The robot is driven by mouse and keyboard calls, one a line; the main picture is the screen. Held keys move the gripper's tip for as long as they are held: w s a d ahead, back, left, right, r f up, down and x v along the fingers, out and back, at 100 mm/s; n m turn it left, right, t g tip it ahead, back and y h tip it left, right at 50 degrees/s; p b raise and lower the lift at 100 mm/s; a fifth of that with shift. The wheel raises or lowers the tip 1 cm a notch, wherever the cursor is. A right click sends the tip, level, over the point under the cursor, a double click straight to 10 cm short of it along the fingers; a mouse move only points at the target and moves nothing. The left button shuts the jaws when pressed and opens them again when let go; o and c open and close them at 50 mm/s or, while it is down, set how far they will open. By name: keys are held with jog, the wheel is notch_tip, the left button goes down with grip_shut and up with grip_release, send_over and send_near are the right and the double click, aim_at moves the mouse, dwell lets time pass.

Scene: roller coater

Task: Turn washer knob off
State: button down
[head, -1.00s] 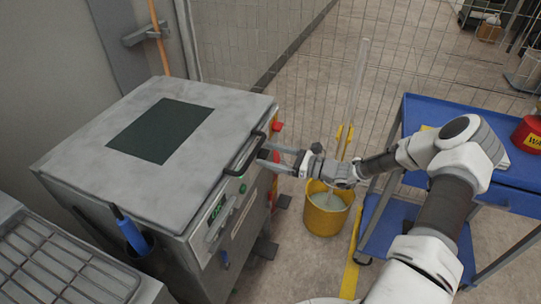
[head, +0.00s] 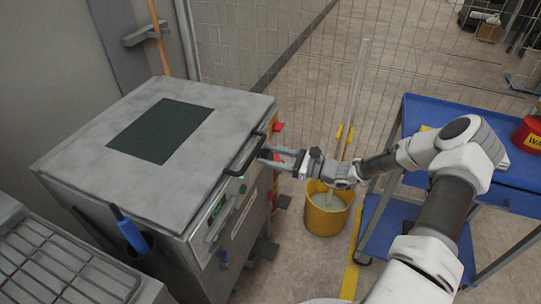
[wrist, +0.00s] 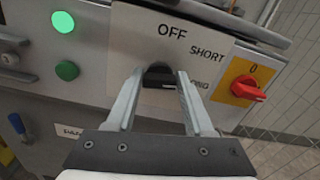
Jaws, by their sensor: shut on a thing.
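The washer is a grey metal cabinet (head: 95,150) at the left of the head view. Its black knob (wrist: 158,73) sits on a light label plate (wrist: 205,38) in the wrist view. "OFF" is printed above the knob and "SHORT" to its upper right. Another word to the right is partly hidden by a finger. My gripper (head: 263,154) reaches the cabinet's front from the right, below the black handle. In the wrist view its two fingers are shut on the knob, one on each side. The knob's pointer direction cannot be told.
A red switch (wrist: 246,87) on a yellow plate sits right of the knob. Green buttons (wrist: 66,70) are on the left. The black handle (head: 245,156) is close above my gripper. A yellow bucket (head: 327,216) and blue cart (head: 398,215) stand near my arm.

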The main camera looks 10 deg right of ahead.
jog(key=shift+s+a+f+n+b, duration=0.1)
jog(key=shift+n+b, duration=0.55)
jog(key=shift+n, duration=2)
jog(key=shift+d+f+n+b, duration=0.1)
jog(key=shift+n+b, duration=0.5)
jog(key=shift+n, duration=2)
jog(key=shift+s+a+f+n+b, duration=0.1)
jog(key=shift+n+b, duration=0.55)
jog(key=shift+n, duration=2)
jog(key=shift+c, duration=1.4)
grip_release()
jog(key=p+v, duration=0.2)
jog(key=v, duration=1.5)
jog(key=shift+s+r, duration=0.1)
